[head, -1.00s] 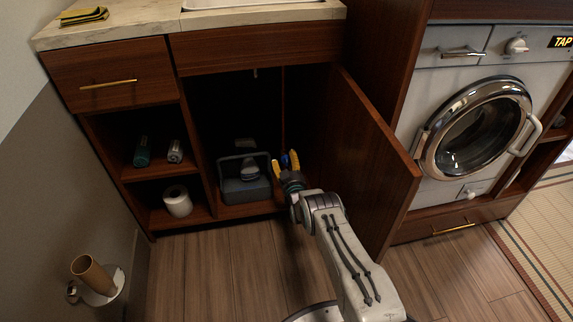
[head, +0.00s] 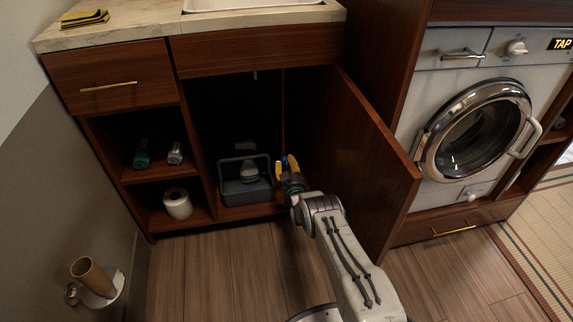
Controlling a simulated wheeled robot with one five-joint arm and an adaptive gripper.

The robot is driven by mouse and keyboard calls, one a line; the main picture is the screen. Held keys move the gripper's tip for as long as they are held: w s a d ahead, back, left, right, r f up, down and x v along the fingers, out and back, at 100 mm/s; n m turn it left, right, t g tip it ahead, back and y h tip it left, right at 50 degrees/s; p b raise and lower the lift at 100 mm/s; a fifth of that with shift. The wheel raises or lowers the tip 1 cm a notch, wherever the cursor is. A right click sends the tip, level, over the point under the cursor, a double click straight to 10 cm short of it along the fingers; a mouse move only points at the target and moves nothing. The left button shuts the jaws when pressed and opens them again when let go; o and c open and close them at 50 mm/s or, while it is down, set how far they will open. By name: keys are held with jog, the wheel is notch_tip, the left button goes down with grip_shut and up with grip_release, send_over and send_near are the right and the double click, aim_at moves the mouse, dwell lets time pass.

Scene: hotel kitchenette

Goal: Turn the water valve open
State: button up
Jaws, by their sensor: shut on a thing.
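My gripper (head: 287,165) has yellow fingers and reaches into the open cabinet under the sink. It is shut on a small blue part, which looks like the handle of the water valve (head: 285,161). The fingers cover most of the valve, and the dark cabinet hides its body and pipe. I cannot tell the handle's exact angle.
A grey caddy (head: 232,188) with a bottle (head: 250,172) stands just left of my gripper. The open cabinet door (head: 368,165) stands close on the right of my arm. A washing machine (head: 470,130) is further right.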

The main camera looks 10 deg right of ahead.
jog(key=shift+m, duration=0.3)
grip_shut()
jog(key=m, duration=0.3)
jog(key=shift+m, duration=0.4)
jog(key=m, duration=0.4)
jog(key=shift+m, duration=0.3)
jog(key=m, duration=0.4)
jog(key=shift+r, duration=0.1)
jog(key=m, duration=0.4)
jog(key=shift+m, duration=0.6)
jog(key=o, duration=1.2)
grip_release()
